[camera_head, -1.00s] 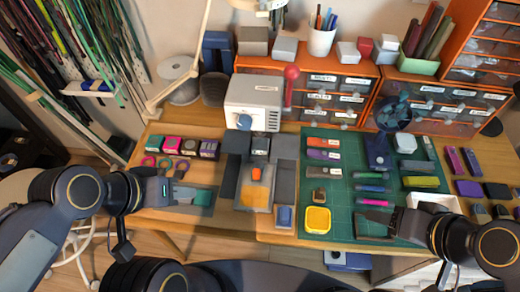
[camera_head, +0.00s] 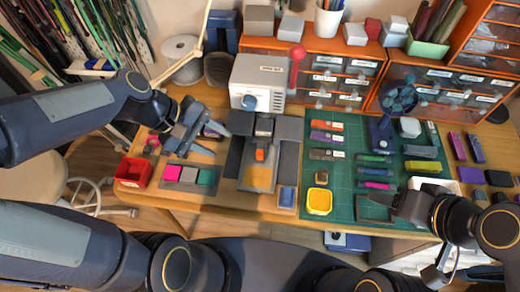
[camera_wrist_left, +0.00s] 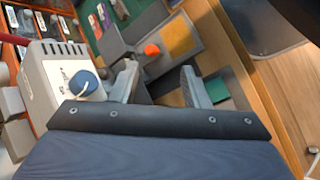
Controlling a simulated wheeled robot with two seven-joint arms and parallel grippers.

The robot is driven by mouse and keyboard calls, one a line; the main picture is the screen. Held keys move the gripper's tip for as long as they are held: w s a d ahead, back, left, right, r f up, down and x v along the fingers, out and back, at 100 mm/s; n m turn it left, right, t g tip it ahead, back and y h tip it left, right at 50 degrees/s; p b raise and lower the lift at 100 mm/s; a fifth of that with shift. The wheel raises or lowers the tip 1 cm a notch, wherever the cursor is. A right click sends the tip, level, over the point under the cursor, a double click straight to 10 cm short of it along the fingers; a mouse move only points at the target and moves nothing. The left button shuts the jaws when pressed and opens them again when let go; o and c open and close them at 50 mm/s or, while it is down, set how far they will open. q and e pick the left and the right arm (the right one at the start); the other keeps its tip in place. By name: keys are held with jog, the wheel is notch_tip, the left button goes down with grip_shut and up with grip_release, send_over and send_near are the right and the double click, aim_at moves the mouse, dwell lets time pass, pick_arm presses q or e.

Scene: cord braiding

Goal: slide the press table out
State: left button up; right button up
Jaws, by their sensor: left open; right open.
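The white press (camera_head: 258,80) stands at the back middle, with a blue knob and a red-ball lever. The press table (camera_head: 258,180) lies in front of it, a grey slide with a tan patch and a small orange piece (camera_head: 260,155) on it. Grey blocks flank it. My left gripper (camera_head: 220,143) is open and empty, above the bench left of the press table and apart from it. In the left wrist view the press table (camera_wrist_left: 180,35) shows beyond the spread fingers. My right gripper (camera_head: 394,205) is open over the front of the green mat.
A tray (camera_head: 190,190) with pink and teal pieces and a red bin (camera_head: 133,172) sit at the front left. A blue block (camera_head: 287,197) and a yellow dish (camera_head: 319,201) are right of the press table. Orange drawer units (camera_head: 320,80) line the back.

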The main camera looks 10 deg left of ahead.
aim_at(259, 152)
pick_arm(q)
jog(key=shift+w+d+f+n+g+h, duration=0.35)
jog(key=shift+w+d+f+n, duration=1.15)
jog(key=shift+f, duration=1.1)
jog(key=shift+w+d+f+n+g+h, duration=0.3)
jog(key=shift+w+d+f+n, duration=1.15)
jog(key=shift+f, duration=1.2)
jog(key=shift+w+d+f+n+g+h, duration=0.3)
jog(key=shift+w+d+f+n, duration=1.15)
jog(key=shift+f, duration=1.15)
jog(key=shift+s+d, duration=0.25)
jog(key=shift+s, duration=0.15)
grip_shut()
